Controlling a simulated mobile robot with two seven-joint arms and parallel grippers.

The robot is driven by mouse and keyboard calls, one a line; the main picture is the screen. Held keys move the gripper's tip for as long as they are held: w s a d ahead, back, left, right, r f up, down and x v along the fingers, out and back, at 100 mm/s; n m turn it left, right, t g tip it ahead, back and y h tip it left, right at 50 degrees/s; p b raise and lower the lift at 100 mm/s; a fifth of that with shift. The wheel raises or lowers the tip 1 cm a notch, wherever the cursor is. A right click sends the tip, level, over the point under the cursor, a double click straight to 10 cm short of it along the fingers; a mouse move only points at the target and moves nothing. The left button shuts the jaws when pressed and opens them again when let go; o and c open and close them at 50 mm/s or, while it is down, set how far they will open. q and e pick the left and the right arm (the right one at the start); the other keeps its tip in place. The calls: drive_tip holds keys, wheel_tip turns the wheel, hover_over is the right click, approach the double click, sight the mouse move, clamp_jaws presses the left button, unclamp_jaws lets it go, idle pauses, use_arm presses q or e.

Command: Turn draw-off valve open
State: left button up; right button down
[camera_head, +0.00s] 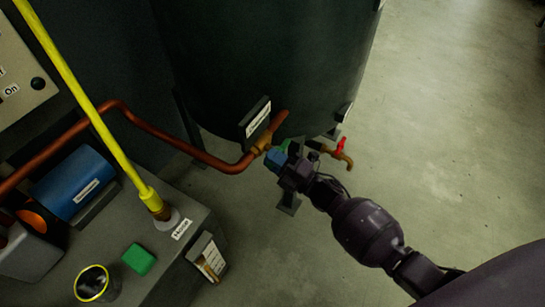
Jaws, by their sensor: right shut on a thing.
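A copper pipe (175,143) runs to a brass valve (262,145) at the foot of the dark tank (270,60). A blue-green handle (277,155) sits beside this valve. My right gripper (284,162) comes in from the lower right and is shut on the handle; its fingertips are small and dark, so the exact grip is hard to see. A small brass tap with a red lever (341,146) juts out just right of my gripper, apart from it. Which of the two is the draw-off valve I cannot tell. My left gripper is not in view.
A label plate (258,118), too small to read, is above the brass valve. A bench (190,215) at the lower left holds a blue motor-like cylinder (72,183), a green block (139,259) and a black cup (91,284). A yellow pole (90,105) rises there. Floor at right is clear.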

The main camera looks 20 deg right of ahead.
drive_tip(key=shift+f+n, duration=0.2)
drive_tip(key=shift+n, duration=0.2)
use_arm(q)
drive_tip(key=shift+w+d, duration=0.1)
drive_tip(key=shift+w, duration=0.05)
use_arm(e)
drive_tip(key=c, duration=1.1)
unclamp_jaws()
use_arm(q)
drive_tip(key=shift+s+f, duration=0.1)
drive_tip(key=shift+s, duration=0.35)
use_arm(e)
drive_tip(key=v, duration=1.1)
